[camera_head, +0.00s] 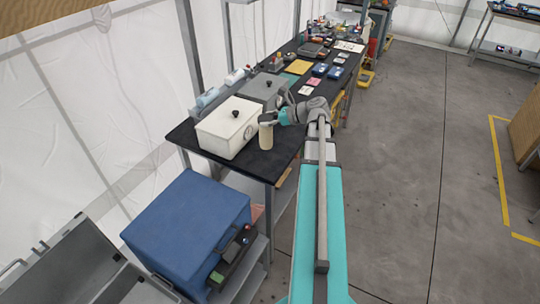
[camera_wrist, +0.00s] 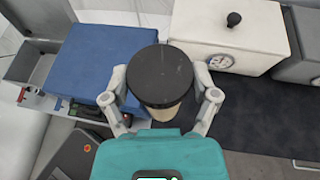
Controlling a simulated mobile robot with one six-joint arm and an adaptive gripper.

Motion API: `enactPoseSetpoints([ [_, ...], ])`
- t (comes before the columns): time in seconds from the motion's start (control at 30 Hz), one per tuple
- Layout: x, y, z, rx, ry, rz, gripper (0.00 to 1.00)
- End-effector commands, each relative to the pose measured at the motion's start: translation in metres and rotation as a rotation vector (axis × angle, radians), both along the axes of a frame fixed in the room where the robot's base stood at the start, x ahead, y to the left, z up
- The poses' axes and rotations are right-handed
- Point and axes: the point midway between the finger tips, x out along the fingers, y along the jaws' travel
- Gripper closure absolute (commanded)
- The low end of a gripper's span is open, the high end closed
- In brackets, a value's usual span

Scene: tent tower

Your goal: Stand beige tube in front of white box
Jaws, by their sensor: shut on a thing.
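The beige tube (camera_head: 266,137) is upright in my gripper (camera_head: 268,119), beside the white box near the table's front edge. In the wrist view, my gripper (camera_wrist: 160,82) is shut around the tube, whose round black top (camera_wrist: 160,74) hides most of its beige side (camera_wrist: 165,114). The white box (camera_head: 227,128), with a black knob on its lid and a round dial on its front, stands on the dark table. It also shows at the upper right of the wrist view (camera_wrist: 250,45). I cannot tell whether the tube's base touches the table.
A grey box (camera_head: 262,90) stands beyond the white one on the black table (camera_head: 284,146). Small items and tools cover the table's far part. A blue box (camera_head: 187,225) stands on a lower shelf at the near end. Open grey floor (camera_head: 400,170) lies to the right.

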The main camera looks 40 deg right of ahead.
Motion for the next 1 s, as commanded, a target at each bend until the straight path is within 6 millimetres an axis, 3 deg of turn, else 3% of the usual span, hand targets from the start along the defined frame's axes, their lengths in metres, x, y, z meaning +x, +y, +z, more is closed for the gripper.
enactPoseSetpoints([
  [0.03,-0.010,-0.005,-0.010,0.001,-0.002,-0.050,0.84],
  [0.2,-0.023,-0.023,-0.018,0.003,-0.008,-0.164,0.84],
  [0.6,-0.025,-0.029,-0.018,0.003,-0.010,-0.192,0.84],
  [0.77,-0.020,-0.032,-0.021,0.003,-0.010,-0.192,0.84],
  [1.0,0.007,-0.048,-0.036,0.003,-0.010,-0.190,0.84],
])
